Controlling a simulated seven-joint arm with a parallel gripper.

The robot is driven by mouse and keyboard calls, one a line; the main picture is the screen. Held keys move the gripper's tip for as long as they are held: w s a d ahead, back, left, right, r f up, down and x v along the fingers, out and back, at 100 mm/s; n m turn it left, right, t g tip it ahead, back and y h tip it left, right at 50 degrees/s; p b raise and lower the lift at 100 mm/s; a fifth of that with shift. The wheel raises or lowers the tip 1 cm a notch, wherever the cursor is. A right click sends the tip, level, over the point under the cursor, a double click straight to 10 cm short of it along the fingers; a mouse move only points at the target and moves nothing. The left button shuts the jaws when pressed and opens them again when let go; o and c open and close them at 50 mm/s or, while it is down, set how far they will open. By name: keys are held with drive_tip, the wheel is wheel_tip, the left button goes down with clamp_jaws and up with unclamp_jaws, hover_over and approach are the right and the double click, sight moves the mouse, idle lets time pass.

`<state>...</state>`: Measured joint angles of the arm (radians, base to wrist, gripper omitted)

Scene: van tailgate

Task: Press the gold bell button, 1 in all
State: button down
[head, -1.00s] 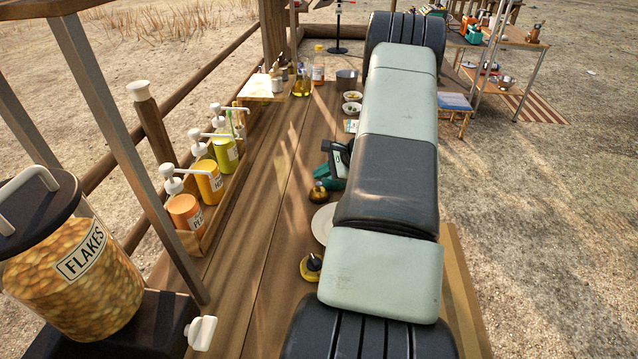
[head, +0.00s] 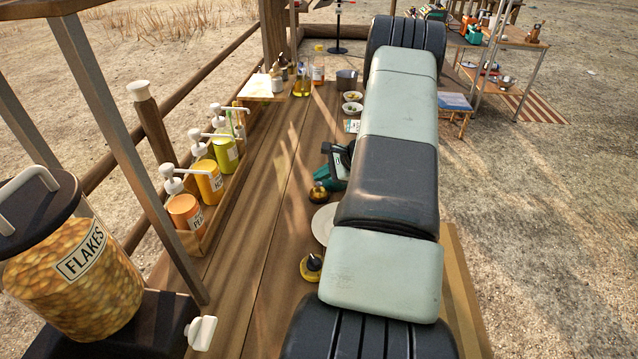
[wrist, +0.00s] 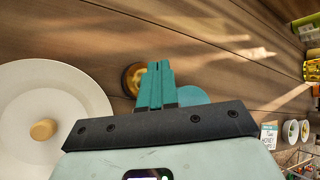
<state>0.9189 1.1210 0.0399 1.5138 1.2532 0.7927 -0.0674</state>
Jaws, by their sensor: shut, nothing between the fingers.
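A gold bell (head: 319,194) with a dark top stands on the wooden deck, just beyond a plate in the head view. In the wrist view the gold bell (wrist: 131,80) shows at the left of my fingers, which cover part of its right side. My gripper (wrist: 155,68) has its teal fingers together, with nothing between them. In the head view my gripper (head: 328,178) is close by the bell, partly hidden behind my arm. I cannot tell whether the fingertips touch the bell. A teal disc (wrist: 194,95) lies partly behind the fingers.
A pale plate (head: 323,224) and a yellow item with a black top (head: 311,267) lie nearer the head camera. Small bowls (head: 352,103) lie farther off. Pump bottles (head: 208,180) line the left edge. The deck between is bare.

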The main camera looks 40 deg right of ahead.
sight(322, 190)
drive_tip(key=shift+f, duration=0.6)
idle(0.7)
drive_tip(key=shift+r, duration=0.95)
drive_tip(key=shift+r, duration=0.1)
wheel_tip(322, 190, up, 5)
drive_tip(key=shift+f, duration=0.1)
idle(0.4)
idle(0.6)
